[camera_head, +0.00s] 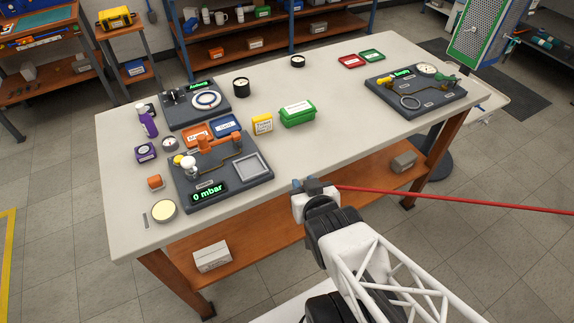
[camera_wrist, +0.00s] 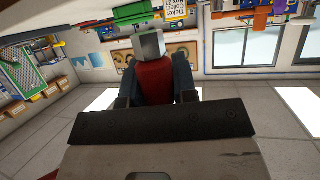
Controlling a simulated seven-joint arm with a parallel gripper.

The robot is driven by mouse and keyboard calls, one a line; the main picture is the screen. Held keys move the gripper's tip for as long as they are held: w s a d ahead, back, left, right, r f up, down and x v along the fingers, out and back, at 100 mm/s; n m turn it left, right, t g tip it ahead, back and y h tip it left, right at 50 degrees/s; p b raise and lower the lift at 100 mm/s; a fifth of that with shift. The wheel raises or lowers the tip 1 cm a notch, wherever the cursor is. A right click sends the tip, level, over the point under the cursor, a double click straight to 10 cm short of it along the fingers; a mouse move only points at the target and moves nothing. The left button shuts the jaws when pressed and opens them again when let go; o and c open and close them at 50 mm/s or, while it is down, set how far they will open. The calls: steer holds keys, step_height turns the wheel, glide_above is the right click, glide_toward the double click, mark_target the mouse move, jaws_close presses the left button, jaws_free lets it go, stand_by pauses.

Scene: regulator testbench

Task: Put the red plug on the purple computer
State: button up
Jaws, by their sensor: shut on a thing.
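My gripper (camera_head: 311,185) is in front of the table's near edge in the head view. In the wrist view my gripper (camera_wrist: 157,88) is shut on a red plug (camera_wrist: 154,82) with a grey metal tip, which points away from the wrist. In the head view the plug is hidden by the jaws, and a red cable runs from the gripper to the right edge. No purple thing is clearly a computer. A small purple box (camera_head: 146,152) and a purple bottle (camera_head: 148,124) stand at the table's left, well away from my gripper.
The white table (camera_head: 330,150) has a clear middle and front right. A grey test panel (camera_head: 262,174) reading 0 mbar stands at the front left, another (camera_head: 190,118) behind it, a third (camera_head: 440,98) at the back right. A green box (camera_head: 297,114) and yellow box (camera_head: 262,124) sit mid-table.

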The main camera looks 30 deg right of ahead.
steer(key=shift+w+d, duration=0.25)
steer(key=shift+w, duration=0.85)
steer(key=shift+w+d+f, duration=0.2)
steer(key=shift+w+d, duration=0.25)
steer(key=shift+w, duration=1.5)
steer(key=shift+w+d+f, duration=0.2)
steer(key=shift+w+d, duration=0.2)
steer(key=shift+w, duration=1.6)
steer(key=shift+w+d+f, duration=0.2)
steer(key=shift+w+d, duration=0.25)
steer(key=shift+w, duration=1.5)
steer(key=shift+x, duration=0.8)
steer(key=shift+w+f, duration=0.1)
steer(key=shift+f, duration=1.3)
steer(key=shift+f, duration=0.15)
steer(key=o, duration=1)
steer(key=shift+c, duration=0.2)
